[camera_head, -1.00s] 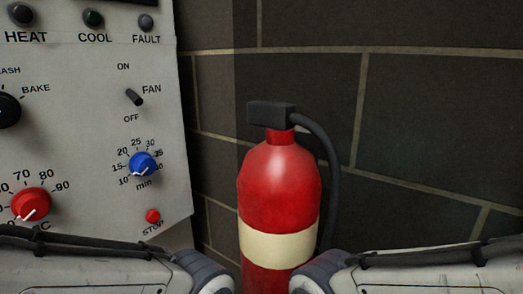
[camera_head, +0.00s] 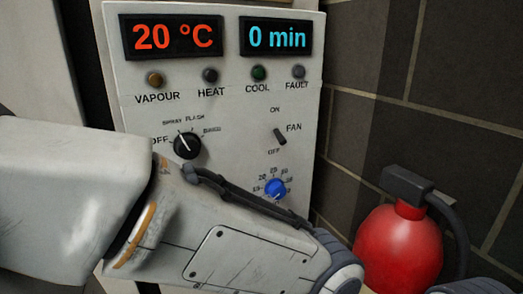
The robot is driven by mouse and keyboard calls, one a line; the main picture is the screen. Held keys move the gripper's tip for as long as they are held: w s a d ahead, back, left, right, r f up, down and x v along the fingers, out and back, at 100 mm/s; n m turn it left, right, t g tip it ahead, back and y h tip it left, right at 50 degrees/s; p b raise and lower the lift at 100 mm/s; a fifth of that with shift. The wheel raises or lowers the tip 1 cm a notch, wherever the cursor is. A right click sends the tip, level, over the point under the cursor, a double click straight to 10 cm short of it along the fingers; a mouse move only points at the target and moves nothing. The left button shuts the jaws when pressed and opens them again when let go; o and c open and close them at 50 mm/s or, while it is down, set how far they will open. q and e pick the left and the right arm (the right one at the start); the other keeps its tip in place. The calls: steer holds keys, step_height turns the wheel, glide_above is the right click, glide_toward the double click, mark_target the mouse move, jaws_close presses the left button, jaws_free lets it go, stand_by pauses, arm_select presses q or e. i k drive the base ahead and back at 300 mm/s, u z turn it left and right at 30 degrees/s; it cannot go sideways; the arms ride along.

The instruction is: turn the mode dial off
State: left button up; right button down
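The mode dial (camera_head: 187,146) is a round black knob on the pale control panel (camera_head: 231,118). Labels OFF, SPRAY, FLASH and BAKE run around it, with OFF at its left. Its white pointer line leans up and to the left, roughly toward SPRAY rather than straight at OFF. One of my arms crosses from the left in front of the lower panel, just below the dial. Neither gripper shows, so I cannot see if either is open or shut.
The displays read 20 °C (camera_head: 173,37) and 0 min (camera_head: 276,38). The FAN switch (camera_head: 280,136) and blue minute knob (camera_head: 275,188) are right of the dial. My arm hides the lower panel. A red fire extinguisher (camera_head: 398,247) stands at the right by the dark block wall (camera_head: 440,120).

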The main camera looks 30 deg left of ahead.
mark_target(187, 145)
steer(key=z, duration=1.15)
steer(key=k, duration=0.7)
steer(key=u, duration=1.2)
